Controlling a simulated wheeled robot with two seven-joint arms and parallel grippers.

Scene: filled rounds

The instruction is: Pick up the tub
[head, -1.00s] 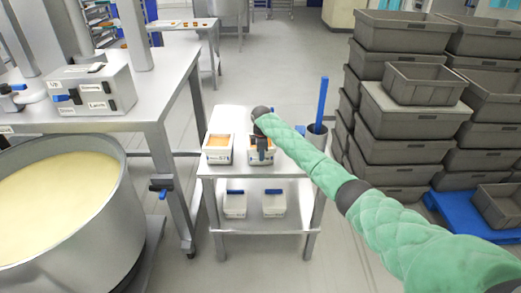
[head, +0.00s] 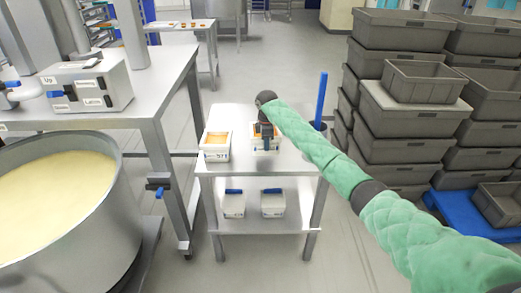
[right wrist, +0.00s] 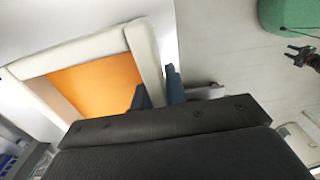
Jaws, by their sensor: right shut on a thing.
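Two white tubs with orange contents stand on the top of a small steel table. My right gripper (head: 266,142) points down at the right tub (head: 262,148) and is shut on its rim. In the right wrist view the fingers (right wrist: 160,92) meet at the wall of this tub (right wrist: 147,50), with the orange contents beside them. The left tub (head: 216,146) stands free next to it. The gripper and forearm hide part of the right tub. I cannot tell whether it is lifted off the table. My left gripper is not in view.
The steel table (head: 235,113) has a lower shelf with two white containers with blue tops (head: 273,203). A holder with a blue stick (head: 321,100) stands at its right. A large vat (head: 60,200) is at left; stacked grey crates (head: 400,100) are at right.

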